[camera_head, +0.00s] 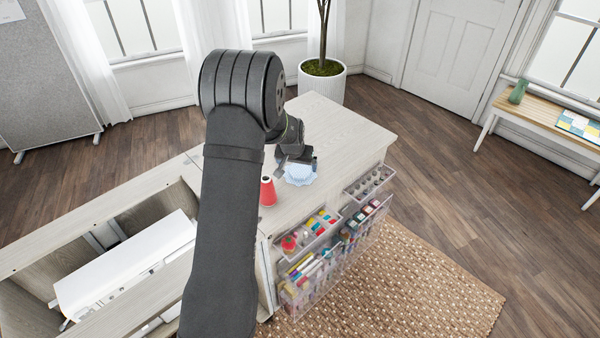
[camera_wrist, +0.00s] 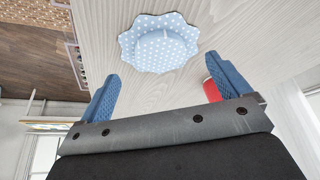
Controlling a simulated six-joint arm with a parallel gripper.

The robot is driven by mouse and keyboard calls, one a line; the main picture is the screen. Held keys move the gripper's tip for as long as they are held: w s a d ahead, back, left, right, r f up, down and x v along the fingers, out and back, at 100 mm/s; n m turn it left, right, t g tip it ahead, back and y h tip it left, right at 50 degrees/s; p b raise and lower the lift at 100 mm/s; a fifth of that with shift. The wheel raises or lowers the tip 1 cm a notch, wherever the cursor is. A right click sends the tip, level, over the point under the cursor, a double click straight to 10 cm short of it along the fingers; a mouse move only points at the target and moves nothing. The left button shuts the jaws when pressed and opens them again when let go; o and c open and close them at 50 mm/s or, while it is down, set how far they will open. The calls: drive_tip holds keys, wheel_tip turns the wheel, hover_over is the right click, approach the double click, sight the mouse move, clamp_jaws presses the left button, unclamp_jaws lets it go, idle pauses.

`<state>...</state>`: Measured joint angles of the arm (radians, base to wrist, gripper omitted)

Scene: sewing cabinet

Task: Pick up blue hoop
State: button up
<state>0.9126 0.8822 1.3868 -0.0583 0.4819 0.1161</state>
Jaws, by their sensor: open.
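A light blue piece with white dots and a scalloped edge (camera_head: 300,175) lies on the wooden cabinet top; it is the only thing I see that could be the blue hoop. In the wrist view it (camera_wrist: 158,43) shows whole at the top, with a round raised middle; I cannot make out a separate ring. My gripper (camera_wrist: 170,80) is open and empty, its two blue fingers apart. The piece is beyond the fingertips, roughly centred between them. In the head view my gripper (camera_head: 300,158) is close by the piece and hides part of its far side.
A red thread cone (camera_head: 267,191) stands left of the piece; it shows partly behind the right finger in the wrist view (camera_wrist: 212,90). Clear bins (camera_head: 330,245) with sewing supplies hang on the cabinet side. The cabinet top (camera_head: 345,130) is bare towards the back right.

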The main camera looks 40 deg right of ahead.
sight(300, 170)
drive_tip(key=shift+d+x, duration=0.15)
drive_tip(key=shift+x, duration=1.2)
drive_tip(key=shift+d+x, duration=0.2)
drive_tip(key=shift+x, duration=1.1)
drive_tip(key=shift+w+r, duration=0.1)
drive_tip(key=shift+r, duration=0.05)
drive_tip(key=c, duration=1)
drive_tip(key=shift+r, duration=0.1)
drive_tip(key=shift+c, duration=0.2)
